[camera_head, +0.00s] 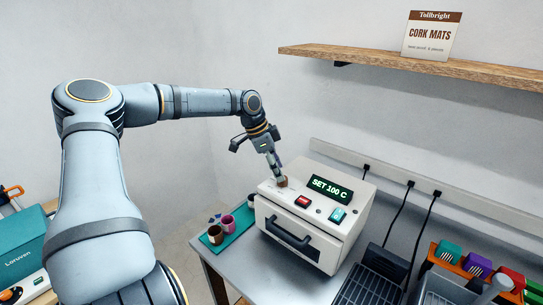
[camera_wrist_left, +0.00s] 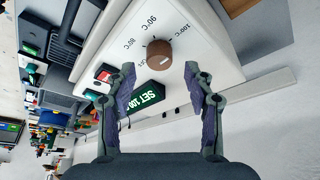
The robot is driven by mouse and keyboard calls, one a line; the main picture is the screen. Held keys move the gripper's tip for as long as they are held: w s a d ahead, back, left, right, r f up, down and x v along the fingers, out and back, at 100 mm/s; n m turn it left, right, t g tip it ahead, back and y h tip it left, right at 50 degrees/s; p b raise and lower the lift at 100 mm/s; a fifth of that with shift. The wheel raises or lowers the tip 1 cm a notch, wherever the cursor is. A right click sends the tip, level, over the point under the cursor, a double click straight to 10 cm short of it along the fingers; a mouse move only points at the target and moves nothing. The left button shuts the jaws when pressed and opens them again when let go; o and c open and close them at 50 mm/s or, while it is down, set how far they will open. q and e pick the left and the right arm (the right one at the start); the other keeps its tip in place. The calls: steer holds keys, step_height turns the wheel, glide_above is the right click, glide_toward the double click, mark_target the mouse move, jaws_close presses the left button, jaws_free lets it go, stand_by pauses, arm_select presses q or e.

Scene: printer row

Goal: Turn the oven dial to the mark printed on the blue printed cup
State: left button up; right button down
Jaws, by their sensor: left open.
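The white oven (camera_head: 300,232) stands on the table, and its green display (camera_head: 330,189) reads "SET 100 C". The brown round dial (camera_wrist_left: 158,53) on its top face has 80, 90 and 100 °C marks printed around it, and a pale line near its edge. My left gripper (camera_wrist_left: 160,72) is open, its two fingers apart on either side of the dial, which shows between and just beyond the tips. In the head view the left gripper (camera_head: 275,170) points down at the dial (camera_head: 282,182). I cannot make out a blue printed cup or its mark. My right gripper is not in view.
A teal mat (camera_head: 240,229) left of the oven bears a brown cup (camera_head: 215,234) and a pink cup (camera_head: 227,222). A red button (camera_head: 302,201) and a teal switch (camera_head: 338,214) sit on the oven front. A wooden shelf (camera_head: 390,62) hangs above.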

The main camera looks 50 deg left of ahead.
arm_select(q)
steer(key=v, duration=0.9)
